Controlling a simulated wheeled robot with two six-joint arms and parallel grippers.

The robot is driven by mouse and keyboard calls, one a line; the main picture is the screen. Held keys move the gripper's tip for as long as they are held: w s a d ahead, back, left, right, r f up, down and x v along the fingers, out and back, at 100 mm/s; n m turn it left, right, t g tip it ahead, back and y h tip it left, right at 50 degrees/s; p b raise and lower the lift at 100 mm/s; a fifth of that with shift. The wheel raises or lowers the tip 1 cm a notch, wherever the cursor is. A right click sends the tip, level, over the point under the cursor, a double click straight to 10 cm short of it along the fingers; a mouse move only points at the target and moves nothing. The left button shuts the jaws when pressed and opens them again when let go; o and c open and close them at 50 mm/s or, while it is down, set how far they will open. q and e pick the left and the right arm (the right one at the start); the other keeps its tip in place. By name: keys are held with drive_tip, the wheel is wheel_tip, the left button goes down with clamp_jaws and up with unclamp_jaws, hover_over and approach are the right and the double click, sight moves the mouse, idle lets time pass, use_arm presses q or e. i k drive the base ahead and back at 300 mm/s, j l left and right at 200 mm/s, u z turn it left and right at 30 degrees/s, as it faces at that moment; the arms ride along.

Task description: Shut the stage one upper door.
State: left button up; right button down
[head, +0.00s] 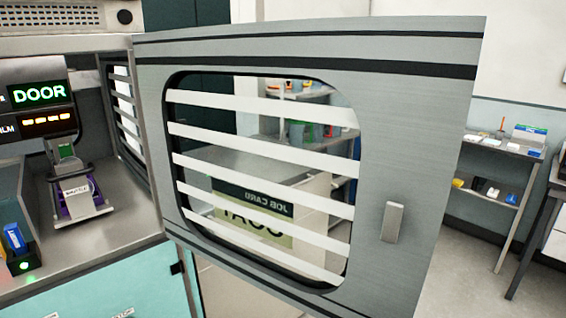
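The upper door (405,130) stands wide open, swung out to the right from its hinge side beside the machine's opening. It is a grey metal panel with a rounded window crossed by white slats. A small light handle (393,222) sits on its face near the free edge. The machine's chamber (120,220) is open at the left. Neither of my grippers shows in the head view.
Inside the chamber are a green "DOOR" display (40,94), a purple and grey shuttle (78,196) and a blue item (14,238) in a dark holder. A teal panel (105,290) lies below. Shelves (490,190) stand at the right, with floor showing before them.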

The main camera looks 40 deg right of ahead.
sight(408, 83)
drive_tip(key=l+u, duration=0.2)
drive_tip(key=l, duration=0.3)
drive_tip(key=l+u, duration=0.2)
drive_tip(key=l, duration=0.3)
drive_tip(key=l+u, duration=0.2)
drive_tip(key=l, duration=0.25)
drive_tip(key=k+l+u, duration=0.2)
drive_tip(key=l, duration=0.25)
drive_tip(key=l+u, duration=0.15)
drive_tip(key=l, duration=0.35)
drive_tip(key=k+l+u, duration=0.1)
drive_tip(key=l+u, duration=0.3)
drive_tip(key=k+l+u, duration=0.1)
drive_tip(key=u, duration=0.3)
drive_tip(key=k+l+u, duration=0.15)
drive_tip(key=u, duration=0.2)
drive_tip(key=l, duration=0.1)
